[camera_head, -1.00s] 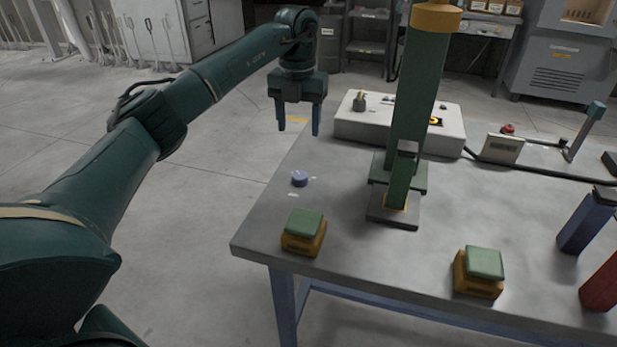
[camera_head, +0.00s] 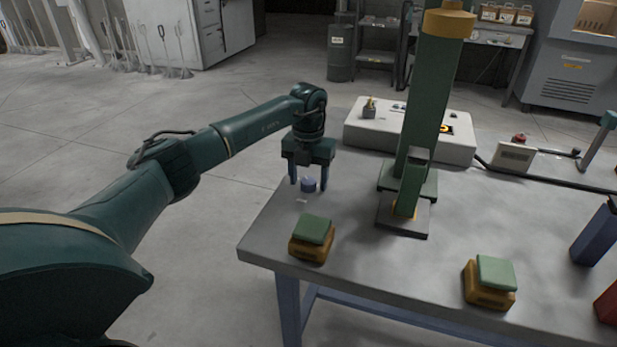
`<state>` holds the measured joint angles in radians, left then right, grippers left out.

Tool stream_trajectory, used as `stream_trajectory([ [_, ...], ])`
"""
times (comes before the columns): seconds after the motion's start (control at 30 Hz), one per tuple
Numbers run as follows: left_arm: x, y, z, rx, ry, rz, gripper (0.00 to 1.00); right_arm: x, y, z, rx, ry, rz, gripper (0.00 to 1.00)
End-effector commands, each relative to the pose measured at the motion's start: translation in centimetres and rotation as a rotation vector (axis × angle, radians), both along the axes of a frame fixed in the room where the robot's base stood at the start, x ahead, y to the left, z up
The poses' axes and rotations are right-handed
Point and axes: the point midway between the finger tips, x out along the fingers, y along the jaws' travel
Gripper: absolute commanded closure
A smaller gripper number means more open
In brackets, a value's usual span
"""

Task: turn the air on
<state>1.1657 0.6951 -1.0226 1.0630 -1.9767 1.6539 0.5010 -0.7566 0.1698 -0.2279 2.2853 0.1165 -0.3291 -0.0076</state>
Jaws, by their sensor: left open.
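A small blue round knob (camera_head: 308,185) stands on the grey workbench (camera_head: 350,262) near its left edge, with small pale marks around it. It looks like the air control, though I cannot read a label. My left gripper (camera_head: 308,184) points down over the knob, open, with one blue finger on each side of it in the picture. I cannot tell whether the fingers touch it. My right gripper is not in view.
A green column press (camera_head: 421,120) stands right of the knob. A white control box (camera_head: 372,137) is behind. Blue and red blocks (camera_head: 595,237) stand at the right.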

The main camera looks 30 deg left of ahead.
Motion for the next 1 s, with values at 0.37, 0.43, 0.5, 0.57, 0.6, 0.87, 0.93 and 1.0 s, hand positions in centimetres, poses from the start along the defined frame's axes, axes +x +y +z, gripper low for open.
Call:
stream_trajectory([
  [0.37,0.01,-0.03,-0.02,0.000,0.000,0.000,0.55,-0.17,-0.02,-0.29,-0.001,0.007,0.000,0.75],
  [0.43,0.01,-0.03,-0.02,0.000,0.000,0.000,0.61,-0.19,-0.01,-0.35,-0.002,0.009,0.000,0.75],
  [0.5,0.01,-0.03,-0.01,0.000,0.000,0.000,0.67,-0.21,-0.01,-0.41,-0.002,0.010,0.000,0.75],
  [0.57,0.01,-0.03,-0.01,0.000,0.000,0.000,0.72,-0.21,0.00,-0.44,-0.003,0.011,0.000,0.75],
  [0.6,0.01,-0.03,0.00,0.000,0.000,0.000,0.75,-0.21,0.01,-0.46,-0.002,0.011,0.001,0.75],
  [0.87,0.00,-0.02,0.02,0.000,0.000,-0.003,0.87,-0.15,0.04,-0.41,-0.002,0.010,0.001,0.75],
  [0.93,0.01,-0.01,0.04,0.000,0.000,-0.010,0.87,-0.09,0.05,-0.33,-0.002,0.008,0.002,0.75],
  [1.0,0.01,-0.01,0.07,0.000,0.000,-0.023,0.87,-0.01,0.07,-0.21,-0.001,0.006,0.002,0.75],
])
